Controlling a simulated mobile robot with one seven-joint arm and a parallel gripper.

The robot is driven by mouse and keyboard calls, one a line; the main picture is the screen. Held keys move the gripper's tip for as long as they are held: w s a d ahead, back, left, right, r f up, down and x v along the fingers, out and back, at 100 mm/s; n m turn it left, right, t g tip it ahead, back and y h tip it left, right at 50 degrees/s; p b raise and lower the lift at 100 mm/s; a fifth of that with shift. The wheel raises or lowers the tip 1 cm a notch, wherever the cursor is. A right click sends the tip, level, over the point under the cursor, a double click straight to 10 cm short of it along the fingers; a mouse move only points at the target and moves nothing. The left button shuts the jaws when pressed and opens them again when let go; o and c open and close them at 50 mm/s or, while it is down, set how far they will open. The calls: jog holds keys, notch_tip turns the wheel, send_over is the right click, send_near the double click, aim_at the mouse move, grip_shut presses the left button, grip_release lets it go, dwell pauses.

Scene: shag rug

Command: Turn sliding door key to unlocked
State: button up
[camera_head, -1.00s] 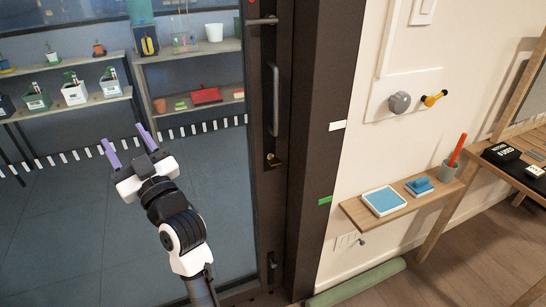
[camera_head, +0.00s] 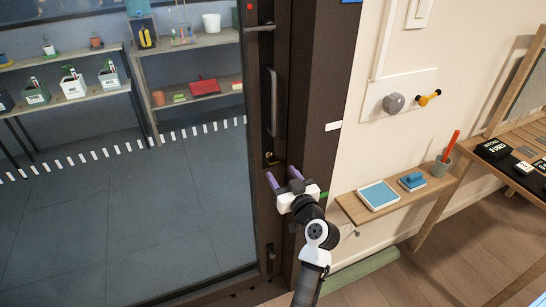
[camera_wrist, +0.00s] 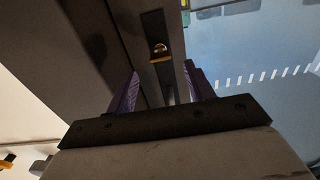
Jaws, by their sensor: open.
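The sliding door key (camera_head: 269,157) is a small brass-coloured piece on a black lock plate, low on the dark door frame (camera_head: 263,205). In the wrist view the key (camera_wrist: 159,50) shows ahead, above and between my finger tips. My gripper (camera_head: 284,176) is open and empty, its two purple fingers pointing up toward the door, just below and right of the key in the head view. The gripper (camera_wrist: 161,75) appears apart from the key. Whether the key stands at locked or unlocked is too small to tell.
A long vertical door handle (camera_head: 272,100) rises above the lock. A small shelf (camera_head: 352,207) with a blue pad (camera_head: 378,195) juts from the wall at right. Shelves with plants stand behind the glass. The floor at lower right holds a green roll (camera_head: 362,268).

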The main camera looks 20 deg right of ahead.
aim_at(275, 163)
jog(key=w+p, duration=0.1)
jog(key=w, duration=0.6)
jog(key=shift+w+p, duration=0.25)
jog(key=shift+p, duration=0.15)
jog(key=c, duration=1)
